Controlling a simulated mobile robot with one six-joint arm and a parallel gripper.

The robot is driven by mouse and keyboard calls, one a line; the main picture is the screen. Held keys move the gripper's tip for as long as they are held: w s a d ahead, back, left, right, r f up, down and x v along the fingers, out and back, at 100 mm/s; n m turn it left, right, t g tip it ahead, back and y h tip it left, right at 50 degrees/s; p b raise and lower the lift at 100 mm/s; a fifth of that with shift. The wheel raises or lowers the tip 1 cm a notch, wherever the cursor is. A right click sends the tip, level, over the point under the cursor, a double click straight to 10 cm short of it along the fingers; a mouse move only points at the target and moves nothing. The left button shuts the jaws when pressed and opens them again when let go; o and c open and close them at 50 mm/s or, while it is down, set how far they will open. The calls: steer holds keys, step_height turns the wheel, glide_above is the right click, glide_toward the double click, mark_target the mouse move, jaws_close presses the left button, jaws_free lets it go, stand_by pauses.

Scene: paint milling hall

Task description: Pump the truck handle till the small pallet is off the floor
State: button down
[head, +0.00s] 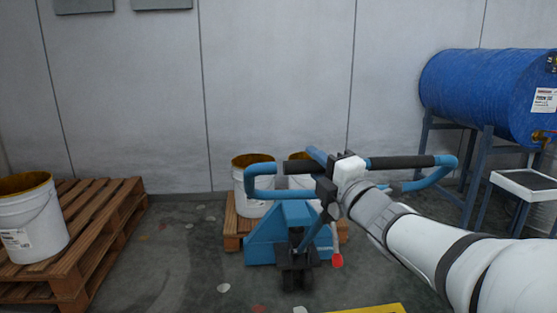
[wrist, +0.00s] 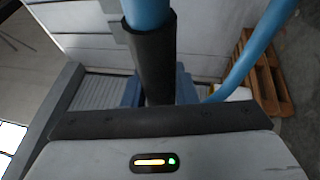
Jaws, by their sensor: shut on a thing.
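The pallet truck (head: 282,243) is blue and stands in front of the wall. Its blue loop handle (head: 447,178) has black grips and is held up by my arm. My gripper (head: 332,182) is shut on the handle near its middle; in the wrist view the black grip of the handle (wrist: 157,62) runs down to the jaws. The small wooden pallet (head: 231,230) sits behind the truck body, which hides its middle. I cannot tell whether it clears the floor. Two white pails stand on it; the left pail (head: 240,190) shows better, the right one is mostly covered.
A larger wooden pallet (head: 110,215) with a white bucket (head: 35,225) is at left. A blue drum (head: 470,95) lies on a blue stand at right, by a small tray (head: 525,184). A yellow marking (head: 375,309) is at the bottom. The floor left of the truck is mostly clear.

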steer(key=shift+s+r, duration=0.45)
steer(key=shift+s, duration=0.1)
steer(key=c, duration=1.2)
jaws_free()
steer(key=shift+w+f, duration=0.15)
steer(key=shift+f, duration=0.2)
steer(key=shift+o, duration=0.2)
step_height(320, 180, up, 11)
steer(key=p, duration=0.4)
steer(key=shift+f, duration=0.2)
